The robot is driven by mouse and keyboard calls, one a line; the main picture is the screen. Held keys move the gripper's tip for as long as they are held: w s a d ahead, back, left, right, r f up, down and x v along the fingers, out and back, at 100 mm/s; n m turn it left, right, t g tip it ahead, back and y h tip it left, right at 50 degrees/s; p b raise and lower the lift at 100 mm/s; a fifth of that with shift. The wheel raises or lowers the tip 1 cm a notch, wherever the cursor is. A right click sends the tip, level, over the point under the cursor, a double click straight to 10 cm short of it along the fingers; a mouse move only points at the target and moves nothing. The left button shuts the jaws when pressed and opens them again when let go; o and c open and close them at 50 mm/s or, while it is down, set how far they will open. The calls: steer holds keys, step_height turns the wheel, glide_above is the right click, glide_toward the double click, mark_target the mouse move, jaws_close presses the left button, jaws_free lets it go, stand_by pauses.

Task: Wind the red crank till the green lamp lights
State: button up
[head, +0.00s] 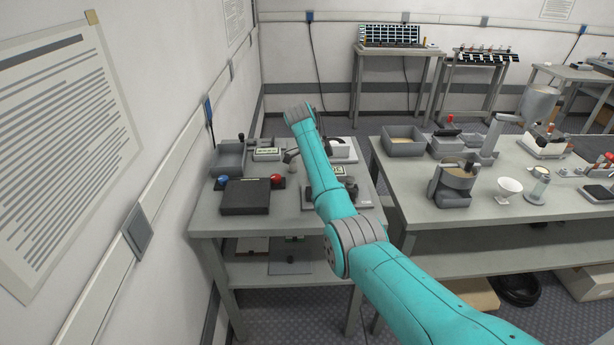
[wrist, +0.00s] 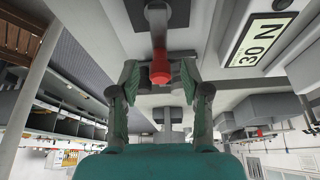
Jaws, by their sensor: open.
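In the wrist view the red crank handle (wrist: 161,70) sits at the end of a grey shaft or arm, between the two fingers of my gripper (wrist: 160,78). The fingers are apart, one on each side of the red part. I cannot tell whether either finger touches it. In the head view my teal arm reaches over the left table and hides its middle; I cannot make out the crank or my fingers there. I cannot pick out a lit green lamp in either view.
A "30 N" label (wrist: 262,40) shows beside the crank in the wrist view. On the left table (head: 212,214) are a dark box (head: 245,197), a blue button (head: 222,180), a red button (head: 277,179) and a grey bin (head: 229,158). A wall stands close on the left.

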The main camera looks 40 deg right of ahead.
steer(key=shift+w+a+r, duration=0.7)
steer(key=shift+a+r, duration=0.2)
steer(key=shift+r, duration=0.05)
steer(key=w+a, duration=0.6)
steer(key=a, duration=0.2)
steer(key=shift+w, duration=0.3)
steer(key=shift+a, duration=0.1)
